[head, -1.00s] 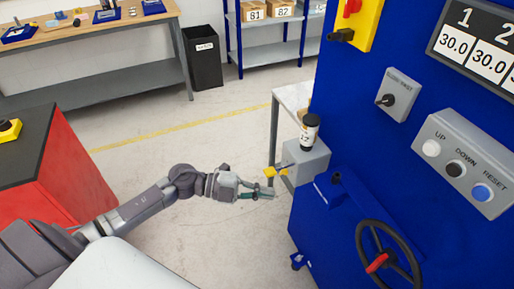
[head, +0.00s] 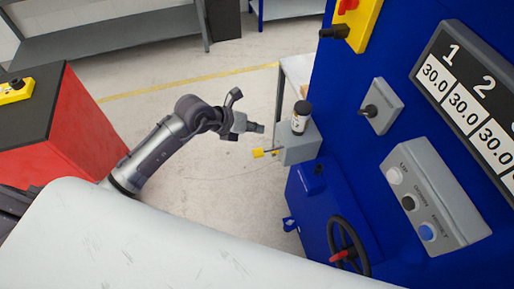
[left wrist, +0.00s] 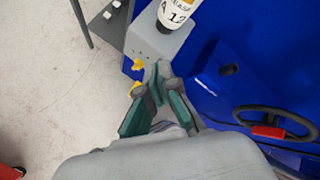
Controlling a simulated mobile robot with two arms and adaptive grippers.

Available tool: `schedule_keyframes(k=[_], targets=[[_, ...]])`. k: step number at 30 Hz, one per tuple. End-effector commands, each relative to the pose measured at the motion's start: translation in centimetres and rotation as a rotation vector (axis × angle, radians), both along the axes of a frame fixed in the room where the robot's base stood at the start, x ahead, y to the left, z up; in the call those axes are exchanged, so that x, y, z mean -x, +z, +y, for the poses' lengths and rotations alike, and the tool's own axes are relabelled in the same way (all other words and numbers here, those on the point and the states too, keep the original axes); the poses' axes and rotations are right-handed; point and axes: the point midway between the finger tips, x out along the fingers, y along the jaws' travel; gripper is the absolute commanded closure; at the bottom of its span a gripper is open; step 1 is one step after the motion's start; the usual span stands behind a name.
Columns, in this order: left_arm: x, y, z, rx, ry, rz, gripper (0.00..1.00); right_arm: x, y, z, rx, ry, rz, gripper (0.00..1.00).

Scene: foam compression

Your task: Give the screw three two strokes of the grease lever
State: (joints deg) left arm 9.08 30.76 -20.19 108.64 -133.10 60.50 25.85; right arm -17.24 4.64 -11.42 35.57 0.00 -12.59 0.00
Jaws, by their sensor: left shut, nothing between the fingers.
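The grease lever has a yellow grip (head: 258,153) and sticks out left from a grey box (head: 300,152) on the blue machine. A white bottle with a black cap (head: 301,117) stands on that box; its label reads 12 in the left wrist view (left wrist: 174,12). My left gripper (head: 262,128) is shut and empty, just above the yellow grip in the head view and apart from it. In the left wrist view its fingertips (left wrist: 158,74) are close to the yellow parts (left wrist: 137,65), partly covering the lever area. My right gripper is not in view. I cannot tell which part is screw three.
The blue machine carries a black handwheel (head: 346,245), a button panel (head: 436,198) and a display reading 30.0 several times (head: 468,100). A red cabinet (head: 85,140) stands at left. The floor between is clear.

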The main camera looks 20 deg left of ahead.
Motion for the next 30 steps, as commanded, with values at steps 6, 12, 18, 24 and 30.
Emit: schedule_keyframes(k=[6,12,18,24,30], targets=[[0.0,-0.2,0.0,0.002,0.000,0.002,1.00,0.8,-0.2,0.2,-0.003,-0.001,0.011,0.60],[0.0,-1.6,0.0,0.002,0.001,0.002,1.00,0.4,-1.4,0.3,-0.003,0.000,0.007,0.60],[0.1,-4.2,0.0,0.003,0.001,0.002,1.00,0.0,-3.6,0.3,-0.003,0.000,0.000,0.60],[0.0,-7.1,0.0,0.003,0.001,0.002,1.00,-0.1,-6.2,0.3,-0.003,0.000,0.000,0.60],[0.0,-8.7,0.0,0.003,0.001,0.002,1.00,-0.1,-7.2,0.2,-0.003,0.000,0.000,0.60]])
